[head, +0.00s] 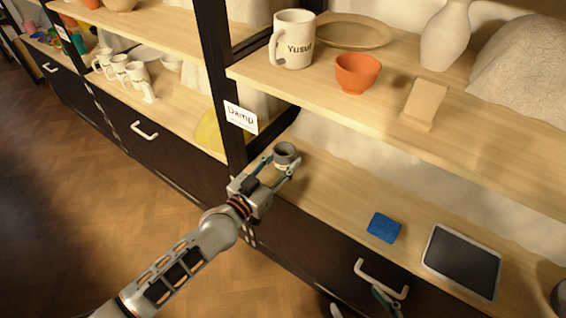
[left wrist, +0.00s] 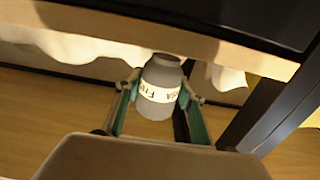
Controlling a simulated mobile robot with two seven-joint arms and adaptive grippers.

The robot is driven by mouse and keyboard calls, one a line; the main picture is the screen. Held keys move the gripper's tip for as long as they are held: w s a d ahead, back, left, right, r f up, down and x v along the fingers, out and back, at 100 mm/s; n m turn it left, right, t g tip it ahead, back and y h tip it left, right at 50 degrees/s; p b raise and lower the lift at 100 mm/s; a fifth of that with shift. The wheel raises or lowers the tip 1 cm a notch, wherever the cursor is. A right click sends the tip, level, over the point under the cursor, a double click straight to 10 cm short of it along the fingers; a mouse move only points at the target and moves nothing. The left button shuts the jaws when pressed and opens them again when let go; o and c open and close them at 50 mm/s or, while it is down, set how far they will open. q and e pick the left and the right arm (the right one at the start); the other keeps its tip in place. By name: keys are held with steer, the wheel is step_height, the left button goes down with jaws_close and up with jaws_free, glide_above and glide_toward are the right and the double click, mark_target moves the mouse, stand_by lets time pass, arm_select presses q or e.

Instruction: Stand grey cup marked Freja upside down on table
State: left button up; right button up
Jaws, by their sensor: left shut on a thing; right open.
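The grey cup (head: 285,151) is held in my left gripper (head: 280,164) at the left end of the lower shelf, beside the dark post. In the head view its darker open mouth seems to face up. In the left wrist view the cup (left wrist: 160,82) sits between the two green fingers (left wrist: 158,100), and its pale name band shows upside down in the picture, only partly readable. I cannot tell whether the cup touches the shelf. My right gripper (head: 362,304) is partly in view at the bottom edge, open and empty, in front of the drawer handle.
The lower wooden shelf (head: 335,190) has free room right of the cup. A blue block (head: 384,228) and a dark tablet (head: 462,261) lie further right. The upper shelf holds a cup marked Yusuf (head: 292,40) and an orange bowl (head: 357,72). A post bears a Damp sign (head: 241,117).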

arm_select(q)
steer(key=shift+r, duration=0.55)
steer(key=shift+s+a+p, duration=0.2)
steer(key=shift+s+p, duration=0.05)
steer(key=shift+p, duration=0.15)
steer(key=shift+c, duration=0.2)
steer(key=p+v, duration=0.3)
steer(key=v, duration=0.9)
steer(key=shift+o, duration=0.2)
steer(key=shift+s+a+f+p, duration=0.15)
steer(key=shift+s+a+p, duration=0.2)
steer(key=shift+s, duration=0.25)
arm_select(e)
steer(key=w+r+t, duration=0.1)
steer(key=w+r, duration=0.2)
steer(key=r, duration=0.6)
steer(key=shift+w+r+t, duration=0.25)
steer(key=shift+r+t, duration=0.05)
